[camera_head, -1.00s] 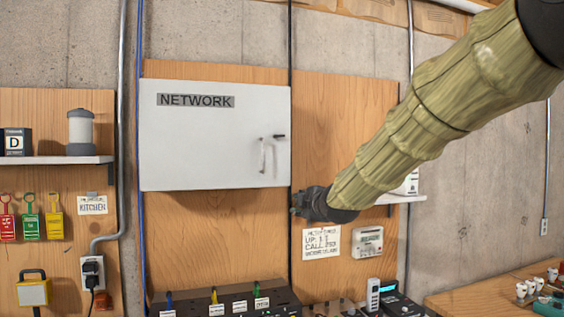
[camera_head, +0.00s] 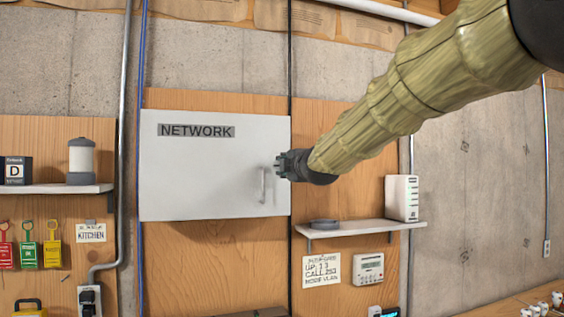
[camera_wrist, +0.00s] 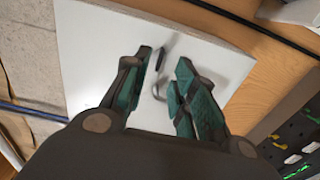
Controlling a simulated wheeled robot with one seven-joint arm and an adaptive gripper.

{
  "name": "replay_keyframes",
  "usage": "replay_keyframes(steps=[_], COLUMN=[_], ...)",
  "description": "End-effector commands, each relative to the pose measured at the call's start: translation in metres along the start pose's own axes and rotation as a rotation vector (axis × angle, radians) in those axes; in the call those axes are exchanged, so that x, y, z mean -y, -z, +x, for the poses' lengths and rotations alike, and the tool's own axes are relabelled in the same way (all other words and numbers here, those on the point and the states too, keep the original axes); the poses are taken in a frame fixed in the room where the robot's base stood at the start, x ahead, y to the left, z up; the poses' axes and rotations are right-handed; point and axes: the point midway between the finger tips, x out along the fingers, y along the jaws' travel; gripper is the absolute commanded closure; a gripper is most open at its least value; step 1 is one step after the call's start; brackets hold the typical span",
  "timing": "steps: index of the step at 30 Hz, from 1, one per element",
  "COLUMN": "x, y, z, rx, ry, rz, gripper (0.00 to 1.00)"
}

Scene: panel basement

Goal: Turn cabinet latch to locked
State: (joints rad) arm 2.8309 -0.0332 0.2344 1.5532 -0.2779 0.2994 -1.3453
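The white cabinet (camera_head: 200,175) hangs on a wood panel and bears a NETWORK label; its door looks shut. A pale vertical handle (camera_head: 264,186) is near the door's right edge. My gripper (camera_head: 280,164) is at the door's right edge and hides the latch in the head view. In the wrist view the dark latch lever (camera_wrist: 164,50) lies between the fingertips of my open gripper (camera_wrist: 164,60). The handle shows there too (camera_wrist: 157,90). I cannot tell whether a finger touches the latch.
Right of the cabinet, a shelf (camera_head: 350,228) holds a white device (camera_head: 401,198) and a grey disc (camera_head: 325,223). A metal conduit (camera_head: 123,150) and another shelf (camera_head: 60,189) are at left. The panel below the cabinet is clear.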

Motion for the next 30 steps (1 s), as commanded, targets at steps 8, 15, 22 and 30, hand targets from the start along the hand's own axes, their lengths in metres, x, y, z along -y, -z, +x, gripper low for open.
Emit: replay_keyframes(steps=[8,15,22,30], x=[-0.002,-0.001,0.000,0.000], y=[0.001,0.000,0.000,0.000], z=[0.033,0.047,0.049,0.049], rx=[-0.001,0.000,0.000,0.000], ry=[0.000,0.000,0.000,0.000], rz=[0.000,0.000,0.000,0.000], gripper=[0.73,0.73,0.73,1.00])
